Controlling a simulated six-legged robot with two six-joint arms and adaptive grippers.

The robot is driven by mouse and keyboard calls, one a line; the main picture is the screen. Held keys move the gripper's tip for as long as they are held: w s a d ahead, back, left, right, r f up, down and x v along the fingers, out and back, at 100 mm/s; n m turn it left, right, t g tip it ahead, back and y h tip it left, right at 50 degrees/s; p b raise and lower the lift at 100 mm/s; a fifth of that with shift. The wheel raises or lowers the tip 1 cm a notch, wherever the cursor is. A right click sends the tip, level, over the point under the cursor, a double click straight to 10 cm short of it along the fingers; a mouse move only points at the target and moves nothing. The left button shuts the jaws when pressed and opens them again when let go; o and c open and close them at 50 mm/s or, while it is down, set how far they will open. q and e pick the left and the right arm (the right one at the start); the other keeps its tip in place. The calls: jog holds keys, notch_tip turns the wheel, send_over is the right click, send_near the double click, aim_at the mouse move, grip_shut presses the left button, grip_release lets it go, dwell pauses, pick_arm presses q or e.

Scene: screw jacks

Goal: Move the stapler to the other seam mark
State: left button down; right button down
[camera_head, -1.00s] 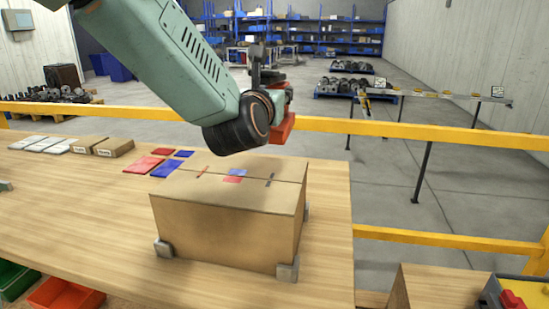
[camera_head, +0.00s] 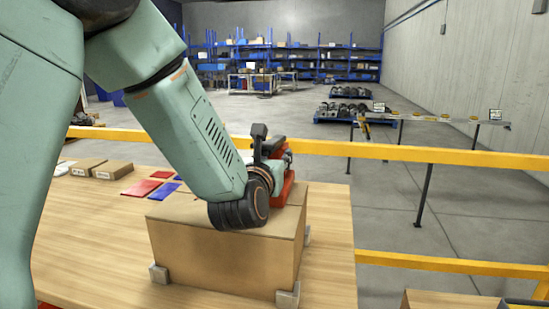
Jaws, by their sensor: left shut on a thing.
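A closed cardboard box (camera_head: 215,257) stands on the wooden table, held at its lower corners by small grey blocks. My left gripper (camera_head: 272,165) is over the right part of the box top, mostly hidden behind its own wrist. It is shut on the red stapler (camera_head: 284,190), which shows beyond the wrist, low at the box top. I cannot tell whether the stapler touches the box. The seam marks on the box top are hidden behind my left arm. My right gripper is out of view.
Red and blue cards (camera_head: 142,188) and small cardboard boxes (camera_head: 113,170) lie on the table (camera_head: 95,240) at the left. A yellow rail (camera_head: 400,151) runs behind the table. Another cardboard box (camera_head: 450,300) is at the lower right.

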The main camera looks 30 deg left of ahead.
pick_arm(q)
jog(key=shift+s+r, duration=0.1)
jog(key=shift+s, duration=0.1)
jog(key=c, duration=0.9)
grip_release()
jog(key=shift+w+f, duration=0.1)
jog(key=shift+f, duration=0.1)
jog(key=shift+o, duration=0.3)
jog(key=shift+r, duration=0.25)
jog(key=shift+f, duration=0.15)
